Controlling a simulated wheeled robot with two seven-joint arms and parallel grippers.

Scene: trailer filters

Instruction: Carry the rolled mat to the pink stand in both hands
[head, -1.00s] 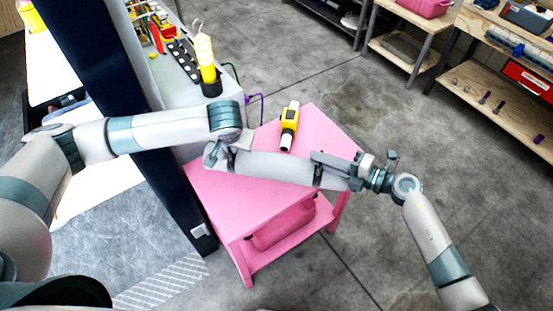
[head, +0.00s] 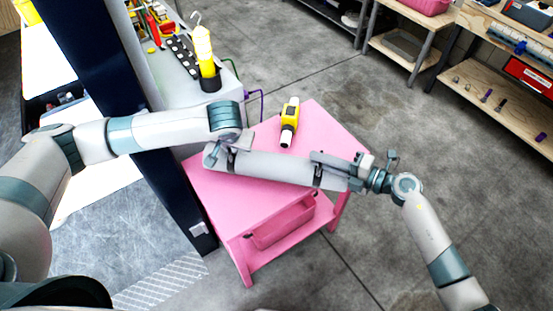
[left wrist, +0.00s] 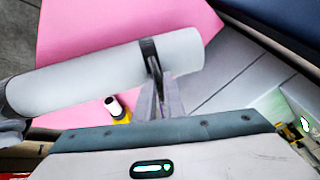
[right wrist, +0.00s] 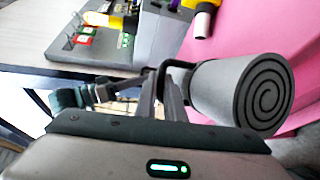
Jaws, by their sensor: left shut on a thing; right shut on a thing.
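The grey rolled mat (head: 275,167) with dark straps is held level across both hands, above the pink stand (head: 225,205) in the head view. My left gripper (head: 235,150) is shut on the mat near its left end. The left wrist view shows these fingers (left wrist: 157,75) at a dark strap on the mat (left wrist: 100,75). My right gripper (head: 328,165) is shut on the mat near its right end. The right wrist view shows its fingers (right wrist: 168,82) beside the mat's spiral end (right wrist: 262,95). I cannot tell whether the mat touches the stand top.
A yellow and black tool (head: 289,122) lies on the stand top behind the mat. A pink bin (head: 283,222) sits below the top. A grey bench (head: 172,88) with a yellow lamp (head: 203,50) is at back left. Wooden shelves (head: 500,100) stand at right. Floor between is clear.

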